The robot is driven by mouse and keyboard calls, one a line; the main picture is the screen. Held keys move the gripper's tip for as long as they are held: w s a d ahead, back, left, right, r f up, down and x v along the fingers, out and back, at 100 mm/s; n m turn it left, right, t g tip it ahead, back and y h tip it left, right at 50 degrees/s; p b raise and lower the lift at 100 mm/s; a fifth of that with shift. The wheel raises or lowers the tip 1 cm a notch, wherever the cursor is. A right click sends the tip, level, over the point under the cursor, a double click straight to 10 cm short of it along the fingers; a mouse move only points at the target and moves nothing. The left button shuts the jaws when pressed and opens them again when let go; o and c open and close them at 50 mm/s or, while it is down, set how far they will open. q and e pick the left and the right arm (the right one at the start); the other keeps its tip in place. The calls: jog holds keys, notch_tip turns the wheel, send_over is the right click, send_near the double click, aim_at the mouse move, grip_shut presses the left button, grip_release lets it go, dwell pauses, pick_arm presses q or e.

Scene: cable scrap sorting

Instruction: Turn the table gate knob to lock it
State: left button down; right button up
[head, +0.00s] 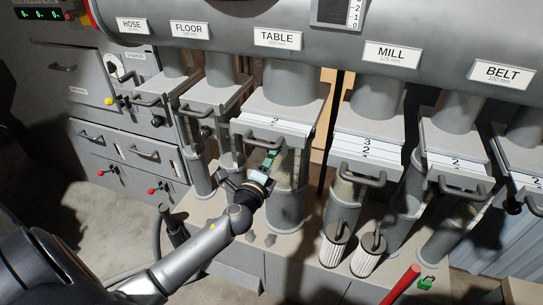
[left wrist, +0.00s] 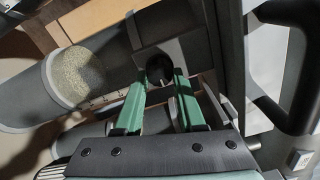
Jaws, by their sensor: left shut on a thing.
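The table gate (head: 262,122) is a grey slide plate under the TABLE label (head: 277,39), with a bar handle (head: 263,142) on its front. My left gripper (head: 271,158) reaches up to just below this handle. In the left wrist view, a dark round knob (left wrist: 160,69) under the gate shows between the tips of its two green fingers, which are shut on it. In the head view the gripper hides the knob. The knob's angle is hard to read.
Neighbouring gates have similar handles, including the mill (head: 358,176) and belt (head: 461,187) gates. A bar handle (left wrist: 296,105) is close to the right of the fingers. A clear tube with granules (left wrist: 80,75) is left. Two filter cartridges (head: 333,246) and a red bar (head: 401,285) are below.

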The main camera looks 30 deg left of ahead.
pick_arm(q)
jog(key=c, duration=0.5)
grip_release()
jog(key=b+v, duration=0.2)
jog(key=v, duration=1)
jog(key=shift+s, duration=0.25)
jog(key=s+d+f+n+g+h+p, duration=0.2)
jog(key=s+d+f+n+g+h, duration=0.1)
jog(key=s+d+f+n, duration=0.4)
jog(key=s+d+f+n+g+h+p, duration=0.2)
jog(key=s+d+f+n+g, duration=0.3)
jog(key=f, duration=0.8)
jog(key=s+d+n+h, duration=0.1)
jog(key=s+d+n, duration=0.1)
jog(key=n, duration=0.2)
jog(key=shift+h, duration=0.4)
